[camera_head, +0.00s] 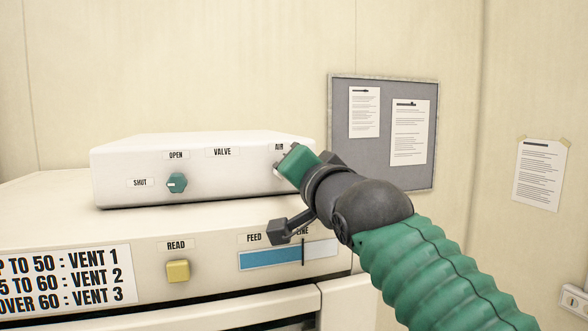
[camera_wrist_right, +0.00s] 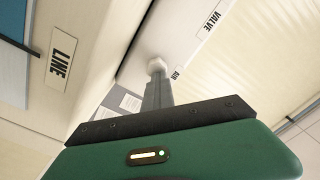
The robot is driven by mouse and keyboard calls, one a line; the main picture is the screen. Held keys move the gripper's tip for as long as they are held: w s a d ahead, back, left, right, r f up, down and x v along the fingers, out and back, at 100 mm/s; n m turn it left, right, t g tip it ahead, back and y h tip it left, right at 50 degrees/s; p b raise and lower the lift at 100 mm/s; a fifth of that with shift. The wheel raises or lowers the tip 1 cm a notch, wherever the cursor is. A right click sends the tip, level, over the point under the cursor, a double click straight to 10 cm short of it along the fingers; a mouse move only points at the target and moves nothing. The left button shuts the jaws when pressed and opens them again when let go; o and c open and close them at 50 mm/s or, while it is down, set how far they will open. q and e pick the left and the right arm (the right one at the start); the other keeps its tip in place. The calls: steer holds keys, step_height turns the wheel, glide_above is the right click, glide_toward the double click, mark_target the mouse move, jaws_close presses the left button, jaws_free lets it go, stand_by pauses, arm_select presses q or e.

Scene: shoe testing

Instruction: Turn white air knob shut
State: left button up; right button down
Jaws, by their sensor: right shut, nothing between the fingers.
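The white air knob (camera_wrist_right: 156,65) is on the front of the white valve box (camera_head: 200,150), under the AIR label (camera_wrist_right: 176,73). In the head view my right gripper mostly hides the knob. My right gripper (camera_wrist_right: 156,82) is shut, with its dark fingertips right at the knob; nothing is between the fingers. In the head view its green body (camera_head: 298,162) is at the right end of the box front. I cannot tell which way the knob points. My left gripper is not in view.
A teal knob (camera_head: 176,183) sits between OPEN and SHUT labels on the box's left. Below, the cream machine has a yellow READ button (camera_head: 178,271) and a blue FEED gauge (camera_head: 270,258). A grey notice board (camera_head: 382,176) hangs behind.

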steer(key=shift+w+a+f, duration=0.1)
steer(key=shift+w+f, duration=0.05)
steer(key=shift+f, duration=0.1)
stand_by(0.4)
